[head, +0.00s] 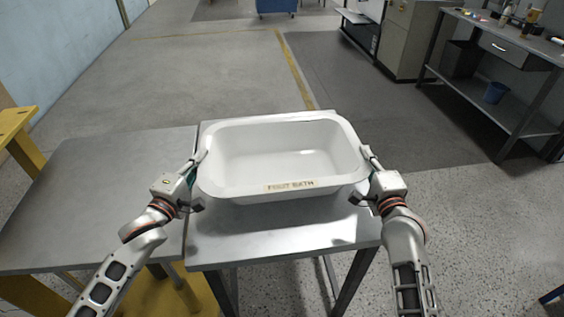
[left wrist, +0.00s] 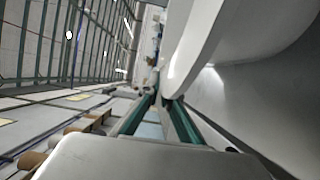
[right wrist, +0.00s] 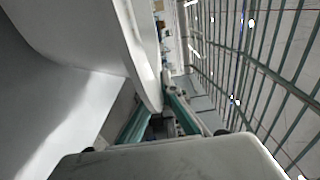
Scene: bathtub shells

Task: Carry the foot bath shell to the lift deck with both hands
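The foot bath shell (head: 282,158) is a white open tub with a "FOOT BATH" label on its near side. It is level above a grey metal table (head: 290,238); I cannot tell whether its base touches. My left gripper (head: 201,158) is shut on its left rim, and the rim (left wrist: 186,62) shows between the fingers in the left wrist view. My right gripper (head: 367,154) is shut on the right rim, also seen between fingers in the right wrist view (right wrist: 143,62). A grey deck (head: 100,195) with yellow structure beneath, apparently the lift deck, stands left of the table.
The deck's top is empty and adjoins the table with a narrow seam. A yellow frame (head: 20,128) stands at far left. The floor behind the table is clear.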

